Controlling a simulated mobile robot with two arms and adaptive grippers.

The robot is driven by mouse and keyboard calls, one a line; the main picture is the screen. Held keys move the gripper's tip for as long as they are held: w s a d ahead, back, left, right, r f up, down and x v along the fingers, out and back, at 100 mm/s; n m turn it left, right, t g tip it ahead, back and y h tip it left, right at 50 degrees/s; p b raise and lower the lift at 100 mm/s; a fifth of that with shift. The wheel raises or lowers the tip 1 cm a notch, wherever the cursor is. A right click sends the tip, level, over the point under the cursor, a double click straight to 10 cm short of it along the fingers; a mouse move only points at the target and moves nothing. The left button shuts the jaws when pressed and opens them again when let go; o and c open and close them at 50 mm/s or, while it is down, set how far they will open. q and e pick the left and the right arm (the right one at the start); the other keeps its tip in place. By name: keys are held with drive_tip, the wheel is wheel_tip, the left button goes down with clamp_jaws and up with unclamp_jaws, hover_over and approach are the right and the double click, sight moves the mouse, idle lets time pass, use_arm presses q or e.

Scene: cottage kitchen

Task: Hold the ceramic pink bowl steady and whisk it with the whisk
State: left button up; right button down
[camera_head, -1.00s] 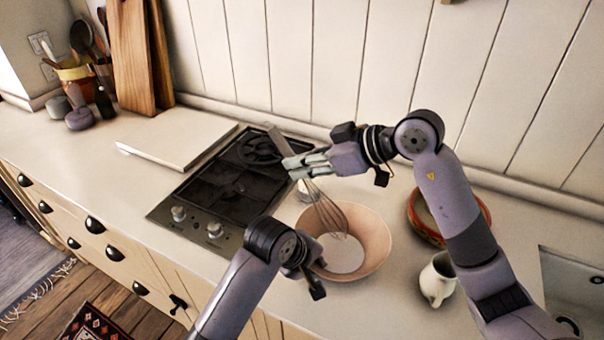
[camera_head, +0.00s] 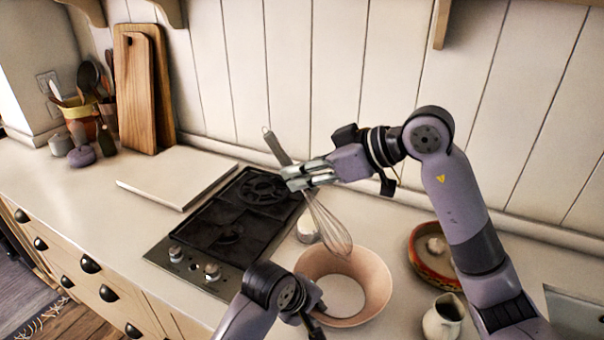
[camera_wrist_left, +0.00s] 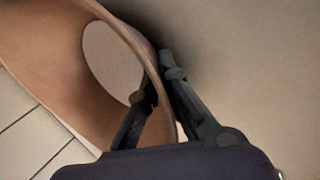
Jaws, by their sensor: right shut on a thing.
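The pink bowl (camera_head: 375,290) stands on the counter, pale inside. It fills the left of the left wrist view (camera_wrist_left: 45,45). My left gripper (camera_wrist_left: 160,80) has one finger inside and one outside the bowl's rim, closed on it. In the head view, it is at the bowl's near left side, partly hidden by its own wrist. My right gripper (camera_head: 288,178) is shut on the handle of the metal whisk (camera_head: 331,228). The whisk is tilted, with its handle up left and its wire end over the bowl's far rim. I cannot tell whether the wires touch the bowl.
A black gas hob (camera_head: 232,222) lies left of the bowl. A small white jar (camera_head: 306,230) stands behind the bowl. A terracotta dish (camera_head: 424,262) and a cream jug (camera_head: 442,318) stand to the right. A white board (camera_head: 175,178) and wooden cutting boards (camera_head: 135,95) are farther left.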

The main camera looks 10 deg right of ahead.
use_arm(q)
drive_tip(key=o, duration=0.5)
drive_tip(key=shift+o, duration=0.2)
